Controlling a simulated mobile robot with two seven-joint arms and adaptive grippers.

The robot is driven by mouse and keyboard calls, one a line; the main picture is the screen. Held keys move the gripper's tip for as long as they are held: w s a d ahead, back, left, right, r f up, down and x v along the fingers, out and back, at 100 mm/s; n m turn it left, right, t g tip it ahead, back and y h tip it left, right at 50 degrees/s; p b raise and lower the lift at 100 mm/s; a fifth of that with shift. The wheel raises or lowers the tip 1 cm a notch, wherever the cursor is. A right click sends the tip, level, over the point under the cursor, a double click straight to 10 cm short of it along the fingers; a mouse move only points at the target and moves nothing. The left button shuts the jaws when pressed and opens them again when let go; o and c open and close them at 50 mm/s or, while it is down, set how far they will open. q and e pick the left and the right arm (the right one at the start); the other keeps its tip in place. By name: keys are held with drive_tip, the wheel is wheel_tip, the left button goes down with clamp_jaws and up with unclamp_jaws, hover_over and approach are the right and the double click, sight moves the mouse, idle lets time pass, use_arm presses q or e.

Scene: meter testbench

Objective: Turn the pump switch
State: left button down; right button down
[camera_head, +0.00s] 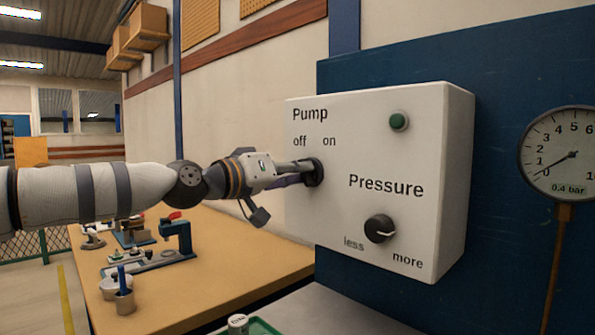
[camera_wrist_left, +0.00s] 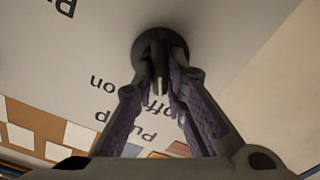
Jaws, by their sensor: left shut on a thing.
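The white control box (camera_head: 345,235) is mounted on a blue panel and carries the labels Pump off/on and Pressure less/more. The dark round pump switch (camera_head: 316,172) is on the box's left part, below "off" and "on". My left gripper (camera_head: 304,171) reaches it from the left, its fingers shut on the switch. In the left wrist view the pump switch (camera_wrist_left: 158,58) is between the two purple-padded fingertips of the left gripper (camera_wrist_left: 163,90). The fingers partly hide the switch in the head view. My right gripper is not in view.
A green button (camera_head: 399,121) and the black pressure knob (camera_head: 380,229) are on the same box. A round gauge (camera_head: 560,155) at right reads near 0, with 0.4 bar shown. A wooden workbench (camera_head: 200,290) with a blue tool and cups stands below my left arm.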

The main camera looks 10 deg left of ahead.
use_arm(q)
drive_tip(key=shift+f, duration=0.1)
idle(0.4)
drive_tip(key=c, duration=1.6)
unclamp_jaws()
drive_tip(key=v, duration=1.2)
